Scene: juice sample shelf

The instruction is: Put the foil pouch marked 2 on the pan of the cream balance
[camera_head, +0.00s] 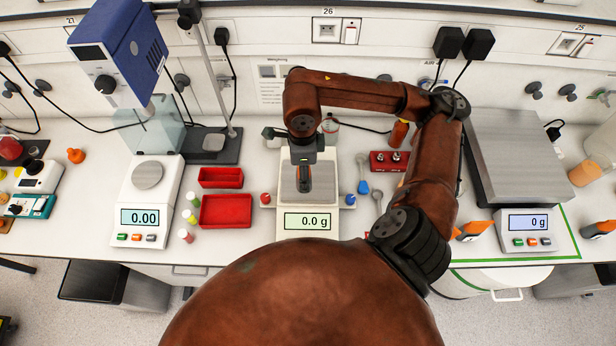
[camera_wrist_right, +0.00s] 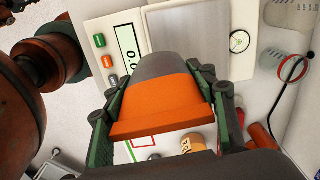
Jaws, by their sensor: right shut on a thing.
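The cream balance (camera_head: 306,238) stands in the middle of the bench and its display reads 0.0 g. Its steel pan (camera_head: 325,186) lies under my right gripper (camera_head: 303,182). The right gripper also shows in the right wrist view (camera_wrist_right: 167,88), shut on a grey and orange foil pouch (camera_wrist_right: 165,100). The pouch is over the balance, partly covering the pan (camera_wrist_right: 190,35) in that view. No number is readable on the pouch. A small gap above the pan cannot be told from contact. My left gripper is not in view.
A white balance (camera_head: 150,205) reading 0.00 stands at left, with red trays (camera_head: 226,211) beside it. A large grey scale (camera_head: 520,160) stands at right. Orange and grey pouches (camera_head: 473,231) lie in front of it.

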